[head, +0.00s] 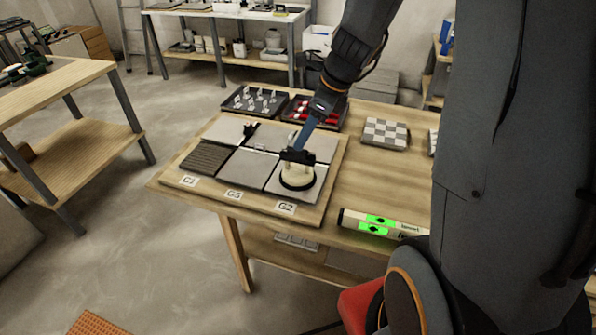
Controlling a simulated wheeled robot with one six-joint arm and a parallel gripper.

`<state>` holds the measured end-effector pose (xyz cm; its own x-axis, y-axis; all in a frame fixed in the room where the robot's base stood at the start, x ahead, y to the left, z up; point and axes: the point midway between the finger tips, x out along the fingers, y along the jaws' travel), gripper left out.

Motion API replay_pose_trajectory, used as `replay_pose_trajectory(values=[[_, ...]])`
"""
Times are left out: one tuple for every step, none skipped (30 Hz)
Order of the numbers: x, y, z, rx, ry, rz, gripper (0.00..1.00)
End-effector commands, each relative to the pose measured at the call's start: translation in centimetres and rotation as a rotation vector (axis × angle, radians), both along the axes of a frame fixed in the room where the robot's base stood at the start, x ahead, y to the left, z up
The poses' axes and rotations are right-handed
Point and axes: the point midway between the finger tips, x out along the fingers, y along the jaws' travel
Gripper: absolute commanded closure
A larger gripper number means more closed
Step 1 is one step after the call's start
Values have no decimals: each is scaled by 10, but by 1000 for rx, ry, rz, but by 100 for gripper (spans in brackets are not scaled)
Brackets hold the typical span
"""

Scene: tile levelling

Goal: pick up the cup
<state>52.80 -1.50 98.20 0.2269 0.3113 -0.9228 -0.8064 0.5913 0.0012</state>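The cup (297,176) looks like a cream suction cup with a dark round rim. It sits on the grey tile (275,184) above the label G2, at the front right of the tile board. My gripper (298,157) comes down from above and is right at the top of the cup, overlapping it in the picture. The fingers are dark and small here, and I cannot tell whether they are open or closed around the cup's top. The cup's rim appears to rest on the tile.
Other tiles lie on the wooden board (227,206). A small black item (250,130) stands on a back tile. Behind are a dark tray of clips (256,101) and one with red pieces (301,111). A level with green windows (380,222) lies at the front right. A checkered block (385,132) stands right.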

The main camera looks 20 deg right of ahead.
Motion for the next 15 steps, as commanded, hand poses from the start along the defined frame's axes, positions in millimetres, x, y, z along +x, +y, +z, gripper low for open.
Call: replay_pose_trajectory(values=[[1, 2, -6, 1, 3, -1, 61], [1, 3, -9, 1, 3, -1, 61], [2, 4, -13, 0, 4, 0, 61], [3, 5, -16, 0, 4, 0, 61], [3, 5, -18, 0, 3, 1, 61], [4, 6, -21, -1, 3, 1, 61], [4, 6, -23, -1, 2, 0, 61], [5, 7, -26, -1, 2, 2, 61], [5, 7, -30, -1, 4, 2, 61], [6, 8, -34, 0, 4, 2, 61], [7, 8, -38, -1, 4, 2, 61], [8, 9, -44, -1, 5, 2, 61], [8, 9, -47, -1, 4, 3, 61], [9, 10, -51, -1, 5, 2, 61], [11, 12, -56, -1, 4, 4, 61]])
